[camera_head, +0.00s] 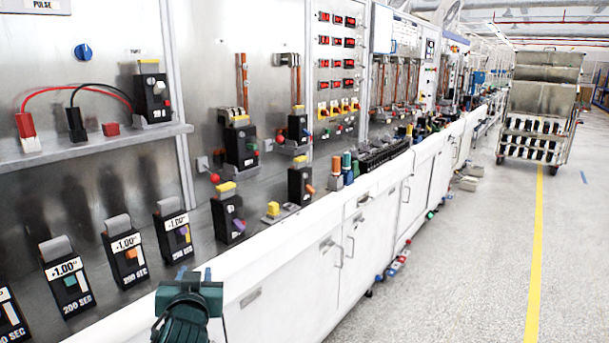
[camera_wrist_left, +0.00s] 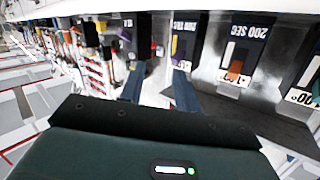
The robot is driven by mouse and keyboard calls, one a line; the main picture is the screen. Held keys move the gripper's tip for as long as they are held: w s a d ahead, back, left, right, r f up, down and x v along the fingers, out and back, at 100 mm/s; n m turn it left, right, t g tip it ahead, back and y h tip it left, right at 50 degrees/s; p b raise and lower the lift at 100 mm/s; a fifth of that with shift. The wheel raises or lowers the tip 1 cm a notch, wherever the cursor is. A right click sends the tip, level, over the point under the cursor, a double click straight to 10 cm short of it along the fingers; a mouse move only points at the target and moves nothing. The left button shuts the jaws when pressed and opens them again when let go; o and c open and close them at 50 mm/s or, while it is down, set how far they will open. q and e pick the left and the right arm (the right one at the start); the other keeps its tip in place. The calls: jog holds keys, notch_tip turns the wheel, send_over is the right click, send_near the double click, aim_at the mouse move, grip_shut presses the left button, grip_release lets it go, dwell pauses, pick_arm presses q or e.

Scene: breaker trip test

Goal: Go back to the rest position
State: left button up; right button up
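My left gripper (camera_head: 195,274) is at the bottom of the head view, in front of the white bench front. Its two blue fingers stand apart with nothing between them. In the left wrist view the open fingers (camera_wrist_left: 158,88) point toward the row of breakers. My right gripper is in neither view.
A shelf (camera_head: 90,150) holds a breaker (camera_head: 153,95) with red and black leads. More breakers and stations line the bench (camera_head: 290,240) toward the back. A metal cart (camera_head: 540,110) stands at the far right. The floor (camera_head: 450,270) on the right is mostly clear.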

pick_arm(q)
jog(key=s+d+f+m+g+h, duration=0.1)
jog(key=s+d+f+m+h, duration=0.1)
jog(key=s+f, duration=0.5)
jog(key=s+d+f+m+g+h, duration=0.1)
jog(key=s+d+f+g+h, duration=0.1)
jog(key=s+f, duration=0.6)
jog(key=s+d+f+g+h, duration=0.2)
jog(key=s+f, duration=0.7)
jog(key=s, duration=0.5)
jog(key=shift+d+f+m+h, duration=0.15)
jog(key=shift+d+m+h, duration=0.25)
jog(key=shift+d+h, duration=0.3)
